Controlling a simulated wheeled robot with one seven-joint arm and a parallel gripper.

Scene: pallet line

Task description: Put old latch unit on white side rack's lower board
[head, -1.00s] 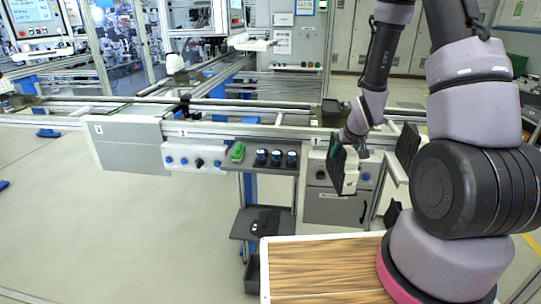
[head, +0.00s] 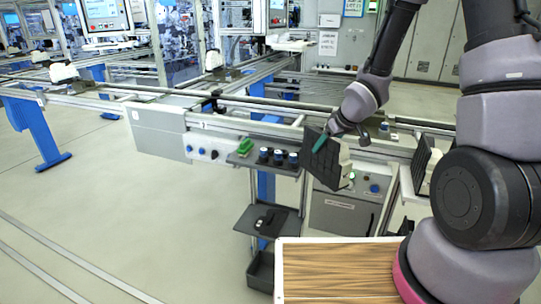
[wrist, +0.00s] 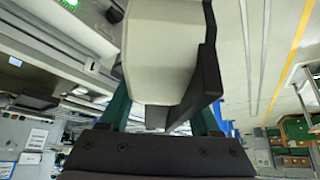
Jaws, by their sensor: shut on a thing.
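My gripper (head: 322,142), with green fingers, is shut on a latch unit (head: 327,162), a pale body with a ribbed black plate. The unit is held tilted in the air in front of the line's rail. In the wrist view the pale body and black plate of the unit (wrist: 165,45) fill the middle, between the green fingers of the gripper (wrist: 162,115). A white side rack (head: 405,190) stands at the right, partly hidden by my arm. A similar black-and-pale unit (head: 423,165) is at its top. Its lower board cannot be made out.
A wood-topped surface (head: 335,270) with a white rim is in front. A control ledge (head: 263,161) has a green part (head: 245,147) and several dark knobs. The left floor is clear.

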